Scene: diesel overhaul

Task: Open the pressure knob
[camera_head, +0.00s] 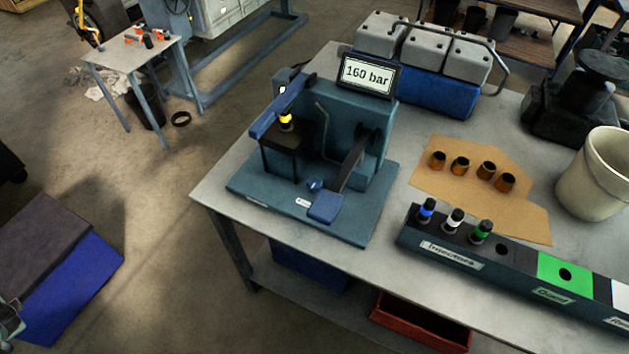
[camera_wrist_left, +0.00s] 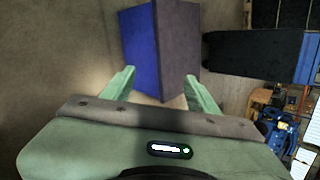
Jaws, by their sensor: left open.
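The blue-grey injector tester (camera_head: 345,125) stands on the table, and its display (camera_head: 368,74) reads "160 bar". A small round blue knob (camera_head: 314,184), which looks like the pressure knob, sits low on the tester's front beside the lever's blue pad (camera_head: 326,207). I cannot tell how far it is turned. An injector with a yellow band (camera_head: 286,122) stands upright in the tester under a blue arm. My left gripper (camera_wrist_left: 165,88) is open and empty, far from the tester. Part of it shows at the head view's lower left edge. My right gripper is not in view.
An injector rack (camera_head: 450,253) with blue, white and black, and green injectors lies at the table's front right. Brown cardboard (camera_head: 525,220) with several copper-coloured parts is behind it. A pale bucket (camera_head: 597,175) stands at right. A blue-and-grey block (camera_head: 55,265) is on the floor at left.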

